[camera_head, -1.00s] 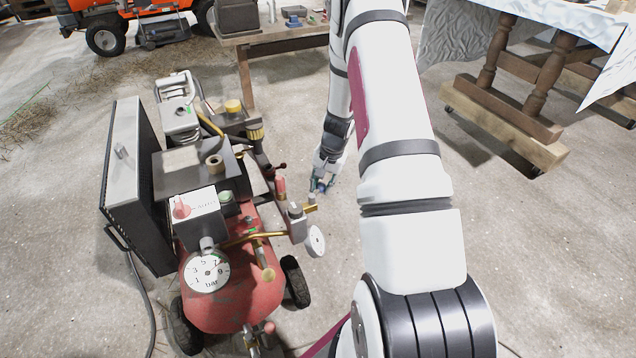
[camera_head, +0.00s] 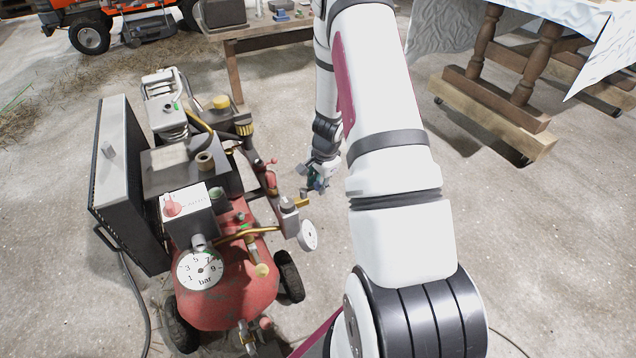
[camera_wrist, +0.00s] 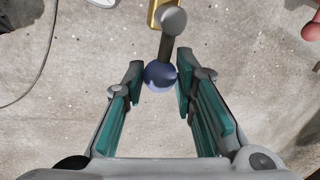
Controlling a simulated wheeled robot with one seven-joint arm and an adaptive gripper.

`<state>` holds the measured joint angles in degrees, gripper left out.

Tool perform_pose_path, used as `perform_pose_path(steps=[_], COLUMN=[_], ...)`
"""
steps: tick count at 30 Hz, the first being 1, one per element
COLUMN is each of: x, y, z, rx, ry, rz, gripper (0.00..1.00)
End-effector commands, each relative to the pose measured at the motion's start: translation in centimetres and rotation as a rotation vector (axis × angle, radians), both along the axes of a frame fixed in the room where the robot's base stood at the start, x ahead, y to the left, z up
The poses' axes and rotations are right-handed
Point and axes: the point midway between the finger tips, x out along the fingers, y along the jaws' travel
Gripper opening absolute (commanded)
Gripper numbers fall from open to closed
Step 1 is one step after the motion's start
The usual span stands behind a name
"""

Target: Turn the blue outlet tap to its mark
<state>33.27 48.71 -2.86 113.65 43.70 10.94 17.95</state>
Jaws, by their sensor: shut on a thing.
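The blue outlet tap shows in the wrist view as a dark lever ending in a blue ball knob (camera_wrist: 160,76). Its grey stem runs up to a round cap over a brass fitting (camera_wrist: 165,14). My gripper (camera_wrist: 160,80) has its two green-padded fingers on either side of the ball, closed on it. In the head view my gripper (camera_head: 317,184) is low beside the right side of the red compressor (camera_head: 238,285), close to the brass outlet (camera_head: 302,203). The fingers largely hide the knob there. I cannot make out the tap's mark.
A white gauge (camera_head: 308,235) sits just below the outlet, and a larger dial (camera_head: 200,269) faces forward. A wooden workbench (camera_head: 270,35) stands behind. A timber trestle (camera_head: 500,90) is at the right. The concrete floor between is clear.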

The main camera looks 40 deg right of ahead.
Motion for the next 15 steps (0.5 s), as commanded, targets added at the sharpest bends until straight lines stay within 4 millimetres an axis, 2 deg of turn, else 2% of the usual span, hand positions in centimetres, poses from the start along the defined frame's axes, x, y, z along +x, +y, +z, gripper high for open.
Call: perform_pose_path(steps=[11, 12, 14, 15], x=[-0.13, -0.13, -0.13, -0.12], y=[0.08, 0.08, 0.08, 0.08], z=[-0.05, -0.05, -0.05, -0.03], rx=[0.002, 0.003, 0.003, 0.002], ry=[0.002, 0.002, 0.002, 0.002], rz=[-0.005, -0.005, -0.004, -0.004], gripper=[0.00, 0.32, 0.46, 0.46])
